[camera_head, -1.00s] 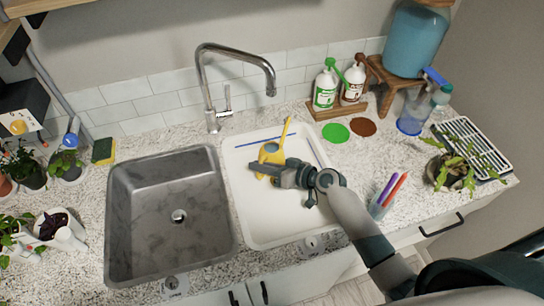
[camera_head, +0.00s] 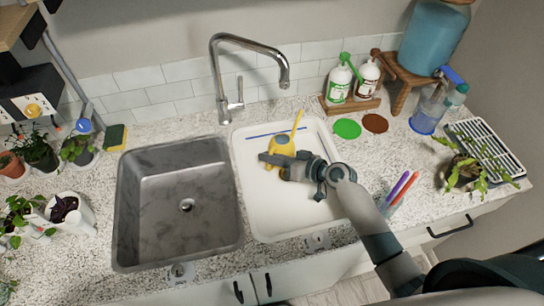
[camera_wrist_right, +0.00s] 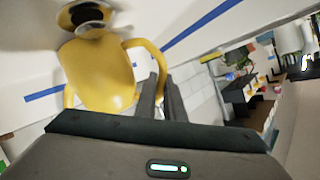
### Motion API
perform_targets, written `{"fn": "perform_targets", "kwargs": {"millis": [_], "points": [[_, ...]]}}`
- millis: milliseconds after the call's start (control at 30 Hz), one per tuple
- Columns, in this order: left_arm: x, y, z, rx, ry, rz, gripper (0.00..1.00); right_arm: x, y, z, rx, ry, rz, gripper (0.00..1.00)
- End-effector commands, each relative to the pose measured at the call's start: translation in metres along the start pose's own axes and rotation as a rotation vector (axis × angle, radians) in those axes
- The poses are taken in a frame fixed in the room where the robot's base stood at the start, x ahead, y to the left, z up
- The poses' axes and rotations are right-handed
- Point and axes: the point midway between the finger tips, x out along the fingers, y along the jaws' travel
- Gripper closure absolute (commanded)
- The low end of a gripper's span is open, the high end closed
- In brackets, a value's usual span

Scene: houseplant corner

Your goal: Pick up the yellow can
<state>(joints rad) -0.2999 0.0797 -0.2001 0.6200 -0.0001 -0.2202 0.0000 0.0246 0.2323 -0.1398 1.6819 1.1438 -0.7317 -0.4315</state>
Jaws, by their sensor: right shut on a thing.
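The yellow can (camera_head: 281,145) is a small watering can with a thin spout pointing up and back. It is over the back part of the white basin (camera_head: 285,225). My right gripper (camera_head: 270,160) is at its near side, partly covering it. In the right wrist view the can (camera_wrist_right: 103,72) fills the upper left, and its curved handle runs to the closed fingers (camera_wrist_right: 160,100). The fingers are shut on the handle. I cannot tell whether the can's base touches the basin floor. My left gripper is not in view.
A steel sink (camera_head: 128,205) with a tall faucet (camera_head: 216,65) lies left of the basin. Two pump bottles stand on a wooden stand (camera_head: 350,106) behind. Purple and red pens (camera_head: 398,187) stand close right of my arm. Potted plants (camera_head: 40,150) crowd the far left.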

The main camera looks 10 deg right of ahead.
Motion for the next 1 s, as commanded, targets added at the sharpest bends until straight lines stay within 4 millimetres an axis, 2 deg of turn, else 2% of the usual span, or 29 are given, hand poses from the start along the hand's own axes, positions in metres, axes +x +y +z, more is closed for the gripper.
{"fn": "perform_targets", "kwargs": {"millis": [600,1000], "points": [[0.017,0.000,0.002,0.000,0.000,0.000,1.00,-0.027,-0.042,-0.069,-0.007,0.006,-0.002,1.00],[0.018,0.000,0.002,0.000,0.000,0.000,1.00,-0.031,-0.047,-0.077,-0.004,0.004,-0.001,1.00]]}}
